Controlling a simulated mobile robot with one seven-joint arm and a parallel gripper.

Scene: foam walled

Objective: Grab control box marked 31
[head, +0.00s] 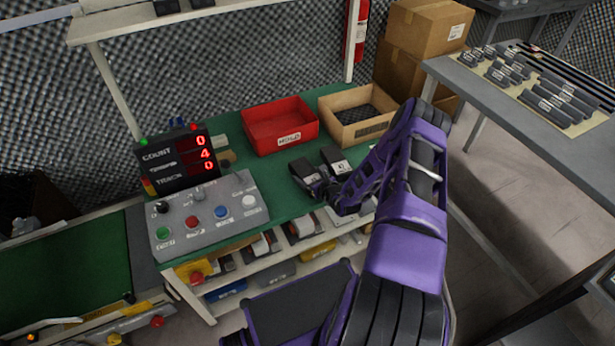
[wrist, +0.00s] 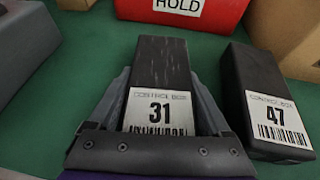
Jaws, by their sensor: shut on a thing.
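The control box marked 31 (wrist: 162,70) is a dark block with a white label and barcode, between the two fingers of my gripper (wrist: 160,82) in the wrist view. My gripper is shut on it, one finger along each side. In the head view my gripper (head: 314,182) is over the green bench with the dark box (head: 302,169) at its tip. A second dark control box, marked 47 (wrist: 262,90), lies just to the right, outside the fingers; it also shows in the head view (head: 334,158). I cannot tell whether box 31 is off the bench.
A red bin labelled HOLD (head: 280,126) and a tan tray (head: 358,117) stand behind the boxes. A grey button panel (head: 208,212) and a red-digit counter display (head: 178,160) stand to the left. A grey table (head: 520,110) with several dark parts is at right.

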